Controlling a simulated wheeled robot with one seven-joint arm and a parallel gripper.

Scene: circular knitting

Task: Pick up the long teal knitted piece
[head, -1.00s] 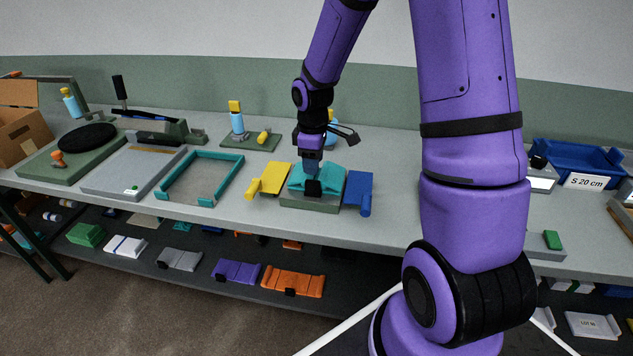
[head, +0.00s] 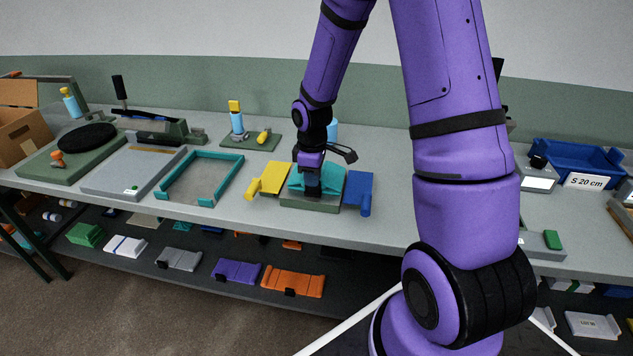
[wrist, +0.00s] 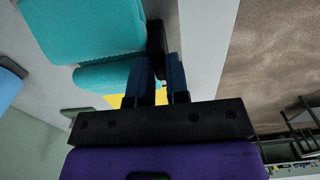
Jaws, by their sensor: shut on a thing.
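The teal knitted piece (head: 330,182) lies on a low grey-green block (head: 310,204) near the bench's front edge. A yellow paddle (head: 270,178) is on its left and a blue paddle (head: 358,190) on its right. My gripper (head: 312,186) is down at the piece's front and partly hides it. In the wrist view the teal piece (wrist: 92,32) fills the upper left. There the blue fingers of my gripper (wrist: 162,68) are close together around a small dark tab (wrist: 155,38) at the piece's edge. The piece looks still resting on the block.
A teal-edged frame (head: 200,180) and a grey plate (head: 133,172) lie to the left. A green stand with a yellow-topped bottle (head: 236,118) is behind. A blue bin (head: 575,160) stands at the right. The lower shelf holds several folded pieces.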

